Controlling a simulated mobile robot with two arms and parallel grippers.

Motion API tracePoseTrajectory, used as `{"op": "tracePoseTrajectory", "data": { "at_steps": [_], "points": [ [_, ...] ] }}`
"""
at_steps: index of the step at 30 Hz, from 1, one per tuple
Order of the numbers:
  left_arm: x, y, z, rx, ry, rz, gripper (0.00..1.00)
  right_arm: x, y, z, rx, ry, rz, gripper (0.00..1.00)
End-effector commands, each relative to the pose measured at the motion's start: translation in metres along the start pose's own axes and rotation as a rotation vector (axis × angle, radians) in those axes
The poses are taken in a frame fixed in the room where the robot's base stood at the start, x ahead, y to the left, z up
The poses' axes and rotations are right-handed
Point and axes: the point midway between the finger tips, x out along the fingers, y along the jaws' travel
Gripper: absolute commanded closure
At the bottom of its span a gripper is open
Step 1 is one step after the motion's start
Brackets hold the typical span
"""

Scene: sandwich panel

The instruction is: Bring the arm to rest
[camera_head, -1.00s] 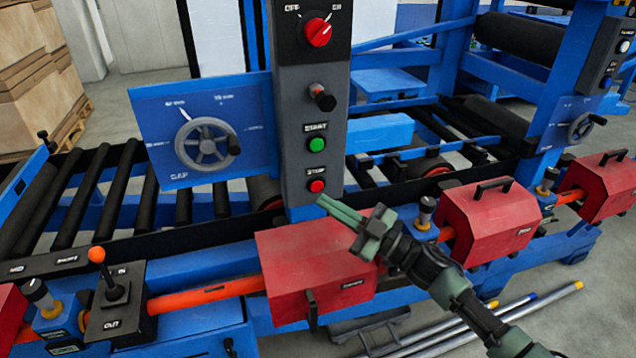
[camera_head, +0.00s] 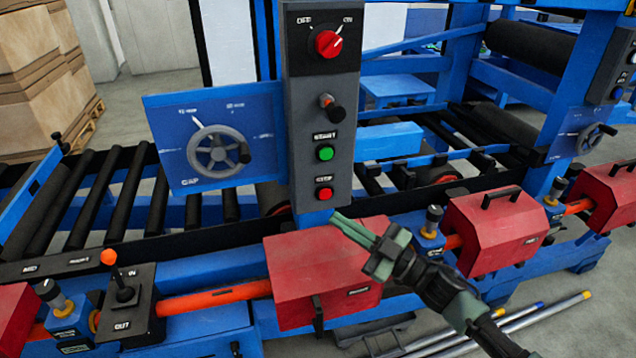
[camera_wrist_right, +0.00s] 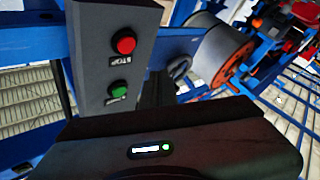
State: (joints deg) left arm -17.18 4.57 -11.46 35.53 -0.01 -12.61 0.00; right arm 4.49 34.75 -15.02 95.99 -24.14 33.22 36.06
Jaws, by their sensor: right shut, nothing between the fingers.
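My right gripper (camera_head: 345,222) is shut with nothing in it. It is in front of the machine, just below the grey control panel (camera_head: 322,110), over the top of a red guard box (camera_head: 310,280). The red stop button (camera_head: 324,193) and green start button (camera_head: 325,153) are above the fingertips, apart from them. In the right wrist view the red button (camera_wrist_right: 124,45) and green button (camera_wrist_right: 118,91) show clearly on the panel. The fingertips are not clearly seen there. My left gripper is not in view.
A blue plate with a handwheel (camera_head: 218,150) stands left of the panel. A lever box (camera_head: 128,295) is at the lower left. Another red guard box (camera_head: 497,232) is to the right. Metal rods (camera_head: 510,325) lie on the floor at the lower right.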

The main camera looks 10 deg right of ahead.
Motion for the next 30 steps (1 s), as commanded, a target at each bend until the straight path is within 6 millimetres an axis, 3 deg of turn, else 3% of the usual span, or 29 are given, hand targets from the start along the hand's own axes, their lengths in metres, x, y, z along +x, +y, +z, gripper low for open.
{"op": "tracePoseTrajectory", "data": {
  "at_steps": [5, 11, 17, 21, 24, 30],
  "points": [
    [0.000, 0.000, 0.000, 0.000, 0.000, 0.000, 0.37, 0.000, 0.000, 0.002, 0.006, -0.018, 0.027, 1.00],
    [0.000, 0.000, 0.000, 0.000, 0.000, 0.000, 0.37, -0.010, -0.004, 0.028, 0.071, -0.220, 0.240, 1.00],
    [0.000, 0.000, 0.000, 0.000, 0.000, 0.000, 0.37, -0.067, -0.032, 0.070, 0.207, -0.620, 0.451, 1.00],
    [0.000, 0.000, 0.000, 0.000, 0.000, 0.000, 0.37, -0.125, -0.077, 0.086, 0.327, -0.933, 0.497, 1.00],
    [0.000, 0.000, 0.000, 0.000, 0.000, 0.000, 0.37, -0.161, -0.110, 0.086, 0.399, -1.115, 0.483, 1.00],
    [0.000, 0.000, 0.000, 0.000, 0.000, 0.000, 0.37, -0.212, -0.161, 0.073, 0.506, -1.360, 0.416, 1.00]
  ]
}}
